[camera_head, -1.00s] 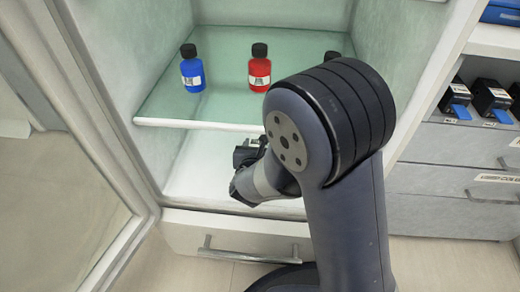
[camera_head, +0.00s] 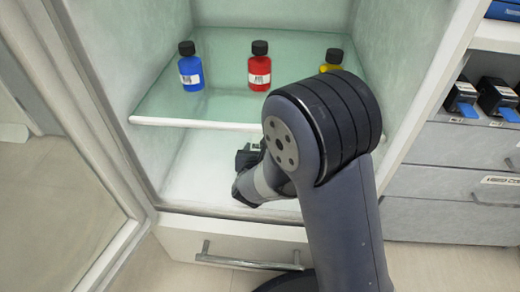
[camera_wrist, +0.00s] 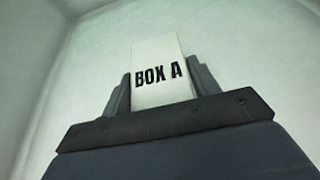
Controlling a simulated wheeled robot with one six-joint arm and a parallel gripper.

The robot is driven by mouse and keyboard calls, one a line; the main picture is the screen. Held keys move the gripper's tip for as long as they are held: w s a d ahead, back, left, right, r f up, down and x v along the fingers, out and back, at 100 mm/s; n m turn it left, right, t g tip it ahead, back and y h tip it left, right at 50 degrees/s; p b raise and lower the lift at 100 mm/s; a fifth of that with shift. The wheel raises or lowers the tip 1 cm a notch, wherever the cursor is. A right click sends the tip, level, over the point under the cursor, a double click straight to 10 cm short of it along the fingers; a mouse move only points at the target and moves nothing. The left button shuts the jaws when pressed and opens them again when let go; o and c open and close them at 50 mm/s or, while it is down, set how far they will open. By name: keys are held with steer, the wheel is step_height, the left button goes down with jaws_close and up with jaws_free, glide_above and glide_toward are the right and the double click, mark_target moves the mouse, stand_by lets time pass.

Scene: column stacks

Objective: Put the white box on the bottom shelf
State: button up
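The white box (camera_wrist: 160,68), marked "BOX A", stands between the two fingers of my gripper in the wrist view, with a finger against each side. My gripper (camera_head: 248,157) is shut on it. In the head view my gripper reaches into the cabinet below the glass shelf, over the bottom shelf (camera_head: 190,178). The box is not clearly seen there, hidden by my gripper and arm. I cannot tell whether the box touches the bottom shelf.
The glass shelf (camera_head: 222,105) above holds a blue bottle (camera_head: 190,72), a red bottle (camera_head: 259,71) and a yellow bottle (camera_head: 330,66) partly behind my arm. A drawer (camera_head: 225,240) is below. The open cabinet door (camera_head: 65,190) is at left. Cartridges (camera_head: 495,97) stand at right.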

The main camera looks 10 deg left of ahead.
steer(key=o, duration=0.4)
steer(key=shift+r, duration=0.15)
steer(key=p+v, duration=0.4)
steer(key=v, duration=0.6)
steer(key=shift+s+r, duration=0.2)
steer(key=shift+s, duration=0.05)
steer(key=shift+s+d+r, duration=0.1)
steer(key=shift+s+r, duration=0.1)
steer(key=shift+s, duration=0.5)
